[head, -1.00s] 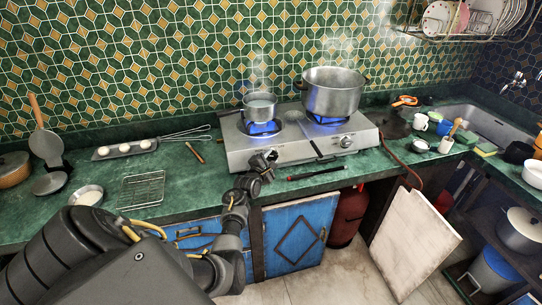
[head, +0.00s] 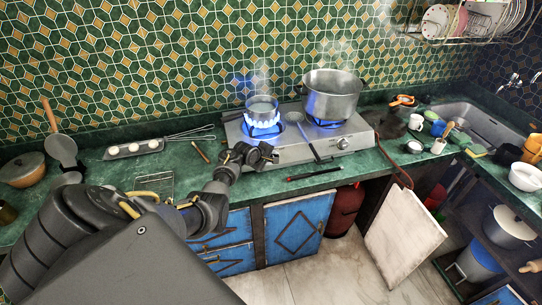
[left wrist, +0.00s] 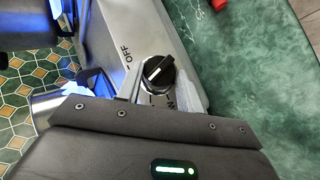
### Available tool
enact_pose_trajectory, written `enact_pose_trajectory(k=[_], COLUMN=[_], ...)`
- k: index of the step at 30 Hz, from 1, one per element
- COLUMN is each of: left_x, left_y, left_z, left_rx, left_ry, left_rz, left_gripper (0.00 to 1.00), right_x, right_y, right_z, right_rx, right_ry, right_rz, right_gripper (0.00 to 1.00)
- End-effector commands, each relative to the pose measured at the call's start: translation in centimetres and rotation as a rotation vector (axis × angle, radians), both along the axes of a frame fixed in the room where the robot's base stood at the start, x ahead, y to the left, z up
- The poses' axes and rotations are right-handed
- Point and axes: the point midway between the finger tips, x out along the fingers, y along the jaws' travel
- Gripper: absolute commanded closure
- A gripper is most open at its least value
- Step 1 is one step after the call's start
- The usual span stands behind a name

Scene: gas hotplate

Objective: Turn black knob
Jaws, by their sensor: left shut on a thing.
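The black knob (left wrist: 158,70) is on the silver front panel of the hotplate (head: 300,151). In the left wrist view its white line is tilted, with "OFF" printed on one side and other lettering partly covered. My left gripper (left wrist: 158,82) is shut on this knob, with a pale finger on each side. In the head view the left gripper (head: 264,153) is at the left part of the panel and hides the knob. A blue flame (head: 263,127) burns tall under the small saucepan (head: 262,107). My right gripper is not in view.
A large steaming pot (head: 331,95) stands on the right burner, above a second knob (head: 342,143). A ladle (head: 311,141) lies across the hotplate between the burners. A black-and-red stick (head: 314,174) lies on the green counter in front. An egg tray (head: 133,149) is at left.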

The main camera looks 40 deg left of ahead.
Motion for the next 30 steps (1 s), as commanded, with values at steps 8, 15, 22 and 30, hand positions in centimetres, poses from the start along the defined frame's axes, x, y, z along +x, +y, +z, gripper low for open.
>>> enact_pose_trajectory(k=[8,15,22,30], left_x=[0.27,0.43,0.44,0.44], left_y=[0.0,-0.04,-0.09,-0.13], left_z=[0.2,0.29,0.25,0.25], left_rx=[0.108,0.168,0.196,0.204], left_ry=[0.158,0.245,0.288,0.298], left_rz=[-0.113,-0.177,-0.209,-0.216], left_gripper=[0.86,0.86,0.86,0.86], right_x=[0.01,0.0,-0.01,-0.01], right_y=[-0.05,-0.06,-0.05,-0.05], right_z=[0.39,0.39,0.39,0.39], right_rx=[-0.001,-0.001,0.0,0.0], right_ry=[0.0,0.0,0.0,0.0], right_rz=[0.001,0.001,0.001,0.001], right_gripper=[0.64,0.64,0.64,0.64])
